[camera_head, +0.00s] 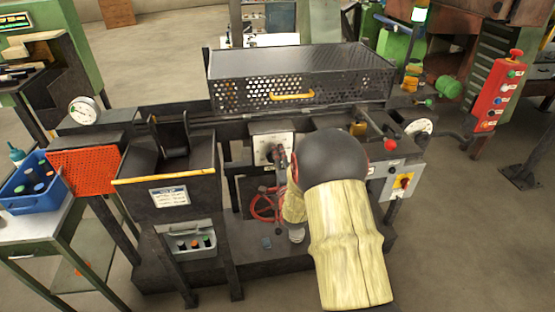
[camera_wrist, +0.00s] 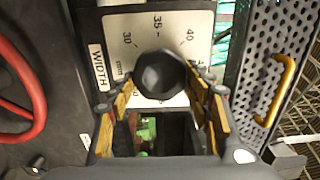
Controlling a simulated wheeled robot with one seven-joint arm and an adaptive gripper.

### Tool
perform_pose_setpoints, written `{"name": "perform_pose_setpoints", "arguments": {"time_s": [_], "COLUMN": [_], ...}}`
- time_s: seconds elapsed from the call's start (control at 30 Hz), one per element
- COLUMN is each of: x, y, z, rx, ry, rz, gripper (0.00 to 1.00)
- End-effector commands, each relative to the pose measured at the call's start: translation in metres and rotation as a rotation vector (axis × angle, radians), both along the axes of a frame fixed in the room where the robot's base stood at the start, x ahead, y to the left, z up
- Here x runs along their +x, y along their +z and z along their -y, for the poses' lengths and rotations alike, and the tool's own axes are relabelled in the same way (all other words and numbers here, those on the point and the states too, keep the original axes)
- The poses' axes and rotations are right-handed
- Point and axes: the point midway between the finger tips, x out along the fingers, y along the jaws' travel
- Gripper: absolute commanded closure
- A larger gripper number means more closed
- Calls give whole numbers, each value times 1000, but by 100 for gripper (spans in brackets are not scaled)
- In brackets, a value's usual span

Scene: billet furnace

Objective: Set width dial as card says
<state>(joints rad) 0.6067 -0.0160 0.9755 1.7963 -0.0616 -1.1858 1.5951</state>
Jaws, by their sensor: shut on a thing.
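The width dial is a black faceted knob (camera_wrist: 163,75) on a white scale plate (camera_wrist: 188,25). The marks 30, 35 and 40 show around it, with a WIDTH label (camera_wrist: 97,67) at the left. My gripper (camera_wrist: 160,96) is shut on the knob, with a yellow-padded finger on each side. I cannot make out a pointer on the knob. In the head view the white dial plate (camera_head: 268,146) is partly hidden by my arm. A white card with a blue header (camera_head: 169,196) is on the front of the dark hopper; its writing is too small to read.
A perforated guard with a yellow handle (camera_head: 292,95) stands behind the dial and shows at the right in the wrist view (camera_wrist: 292,45). A red handwheel (camera_wrist: 25,90) is at the left there. A red button box (camera_head: 500,95) stands at the far right.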

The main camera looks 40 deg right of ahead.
Motion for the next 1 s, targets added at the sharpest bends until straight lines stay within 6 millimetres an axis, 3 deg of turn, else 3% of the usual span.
{"name": "perform_pose_setpoints", "arguments": {"time_s": [0.2, 0.23, 0.53, 0.83, 1.0], "x": [0, 0, 0, -1, -13], "y": [0, 0, 0, 0, 0], "z": [1, 1, 0, 0, -8], "rx": [0, 0, -1, -1, -1], "ry": [-2, -2, -1, 0, -1], "rz": [0, 0, -1, -1, -1], "gripper": [75, 48, 32, 32, 32]}}
